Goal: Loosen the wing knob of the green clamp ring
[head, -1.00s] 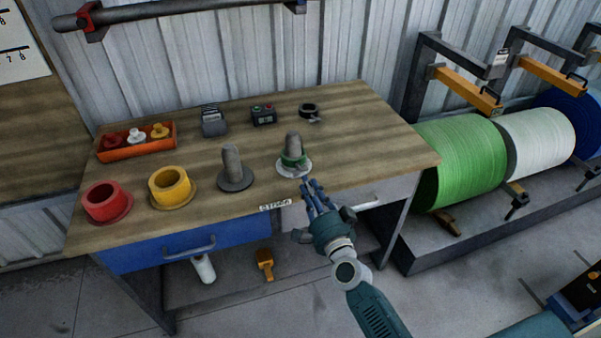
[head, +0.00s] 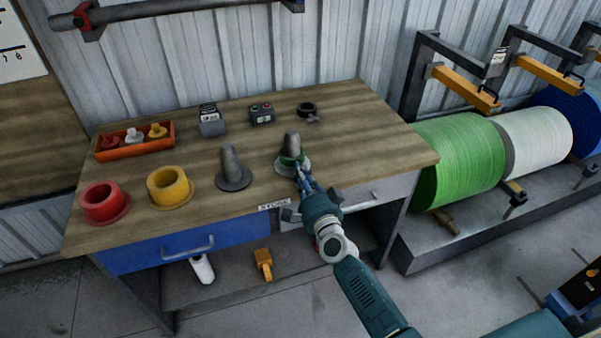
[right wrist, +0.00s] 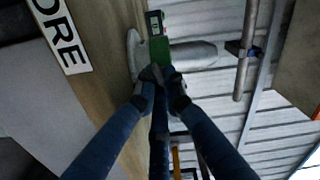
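The green clamp ring (head: 291,158) sits around a grey upright post (head: 292,142) on a pale round base (head: 281,168), near the front edge of the bench. My right gripper (head: 303,178) reaches it from the front. In the right wrist view the green ring (right wrist: 158,52) shows beyond the blue fingers (right wrist: 158,84). A small dark piece, apparently the wing knob (right wrist: 152,73), is at the fingertips. The tips hide part of it, and I cannot tell whether they grip it. My left gripper is not in view.
A bare grey post (head: 231,166) stands to the left, with yellow (head: 168,187) and red (head: 104,202) collars beyond. A dark clamp ring (head: 307,109), a grey-green button box (head: 262,114) and an orange tray (head: 135,148) are farther back. Bench space right of the green ring is clear.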

